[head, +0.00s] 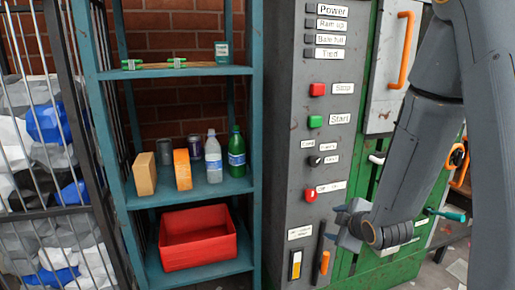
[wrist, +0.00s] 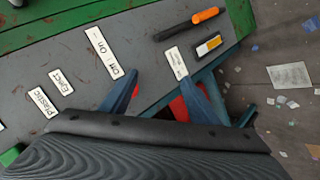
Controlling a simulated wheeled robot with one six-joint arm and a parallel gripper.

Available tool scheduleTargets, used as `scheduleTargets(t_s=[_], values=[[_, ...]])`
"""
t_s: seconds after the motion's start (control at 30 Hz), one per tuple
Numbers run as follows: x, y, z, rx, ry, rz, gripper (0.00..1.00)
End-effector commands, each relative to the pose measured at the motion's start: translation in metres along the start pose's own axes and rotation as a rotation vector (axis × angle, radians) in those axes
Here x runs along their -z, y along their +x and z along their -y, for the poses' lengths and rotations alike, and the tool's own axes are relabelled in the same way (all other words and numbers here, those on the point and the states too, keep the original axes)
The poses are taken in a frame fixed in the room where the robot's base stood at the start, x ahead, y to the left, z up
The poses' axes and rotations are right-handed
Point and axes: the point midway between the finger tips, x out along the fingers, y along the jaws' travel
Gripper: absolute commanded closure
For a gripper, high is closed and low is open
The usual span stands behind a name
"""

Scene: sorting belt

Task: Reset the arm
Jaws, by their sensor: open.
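My gripper (head: 343,222) is in front of the lower part of the grey control panel (head: 284,150) in the head view, at the end of my grey arm. In the wrist view my gripper (wrist: 160,84) shows two blue fingers spread apart with nothing between them. The panel's lower face, with its labels, lies beyond the fingers. I cannot tell whether the fingertips touch the panel. Part of the panel is hidden behind my gripper.
A teal shelf (head: 180,71) left of the panel holds boxes, bottles, cans and a red bin (head: 198,238). A wire cage (head: 40,150) of waste is at far left. A green machine (head: 372,262) with an orange handle (head: 401,50) stands behind my arm. Paper scraps litter the floor.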

Motion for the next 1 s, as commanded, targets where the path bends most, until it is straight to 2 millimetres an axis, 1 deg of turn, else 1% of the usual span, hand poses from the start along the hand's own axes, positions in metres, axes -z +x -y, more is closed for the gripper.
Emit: scheduleTargets(t_s=[0.03,0.07,0.17,0.27,0.3,0.37,0.4,0.47,0.5,0.6,0.7,0.8,1.0], values=[[0.003,-0.015,0.0,0.043,0.07,0.047,0.44],[0.001,-0.023,0.003,0.072,0.124,0.083,0.44],[-0.003,-0.053,0.017,0.163,0.3,0.206,0.44],[-0.002,-0.089,0.032,0.242,0.479,0.337,0.44],[-0.002,-0.105,0.038,0.271,0.551,0.392,0.44],[0.001,-0.13,0.049,0.312,0.657,0.476,0.44],[0.004,-0.147,0.056,0.336,0.726,0.531,0.44],[0.009,-0.173,0.066,0.368,0.82,0.612,0.44],[0.012,-0.189,0.072,0.386,0.878,0.662,0.44],[0.02,-0.222,0.085,0.422,0.987,0.769,0.44],[0.025,-0.244,0.094,0.444,1.056,0.842,0.44],[0.027,-0.255,0.099,0.455,1.088,0.879,0.44],[0.028,-0.255,0.099,0.455,1.09,0.881,0.44]])
